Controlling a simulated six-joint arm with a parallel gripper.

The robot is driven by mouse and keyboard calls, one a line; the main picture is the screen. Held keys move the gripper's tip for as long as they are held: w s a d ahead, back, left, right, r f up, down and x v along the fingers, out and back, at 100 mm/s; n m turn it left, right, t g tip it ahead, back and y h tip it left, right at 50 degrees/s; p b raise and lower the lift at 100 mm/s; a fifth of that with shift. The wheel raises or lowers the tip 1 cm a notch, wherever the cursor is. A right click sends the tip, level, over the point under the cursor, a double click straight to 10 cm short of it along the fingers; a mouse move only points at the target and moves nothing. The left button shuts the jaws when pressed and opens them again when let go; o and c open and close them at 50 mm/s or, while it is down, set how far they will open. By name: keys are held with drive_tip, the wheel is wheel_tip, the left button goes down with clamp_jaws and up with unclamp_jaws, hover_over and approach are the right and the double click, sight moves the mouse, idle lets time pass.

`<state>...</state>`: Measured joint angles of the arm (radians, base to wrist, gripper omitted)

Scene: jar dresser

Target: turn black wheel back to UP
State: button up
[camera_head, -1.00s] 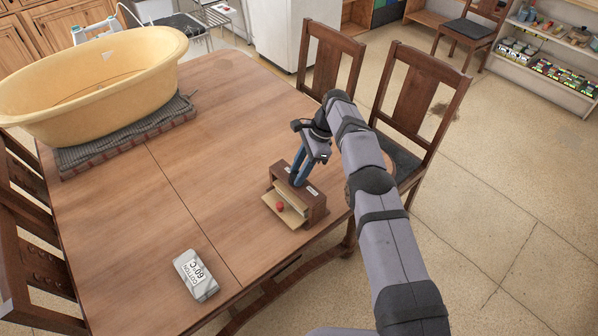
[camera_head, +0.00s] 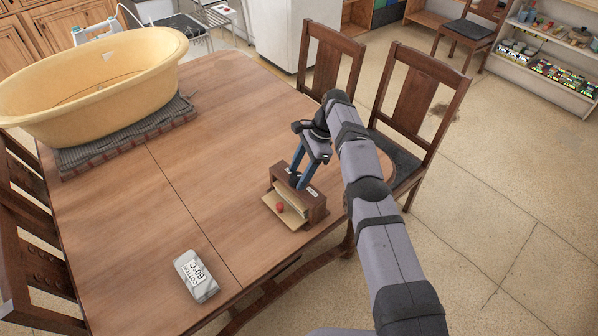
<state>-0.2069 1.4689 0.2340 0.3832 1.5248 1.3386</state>
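A small dark brown wooden box (camera_head: 313,207) stands near the right edge of the table. Its front flap is folded down, and a red round knob or ball (camera_head: 280,208) shows on the flap. A small black part on the box top, likely the black wheel (camera_head: 294,179), is mostly hidden by my fingers. Pale labels lie on the top, too small to read. My gripper (camera_head: 297,180) points down at the box top, its two blue fingers apart with a gap between them. Whether the fingertips touch the wheel cannot be told.
A large yellow tub (camera_head: 95,85) sits on a grey mat over bricks at the table's far left. Wooden chairs (camera_head: 415,110) stand close behind my arm. The table's middle (camera_head: 215,160) is clear.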

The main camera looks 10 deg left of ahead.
sight(299, 176)
wheel_tip(299, 176, up, 6)
drive_tip(key=shift+f+p, duration=0.1)
drive_tip(key=shift+p, duration=1)
wheel_tip(299, 176, up, 4)
drive_tip(key=p, duration=0.4)
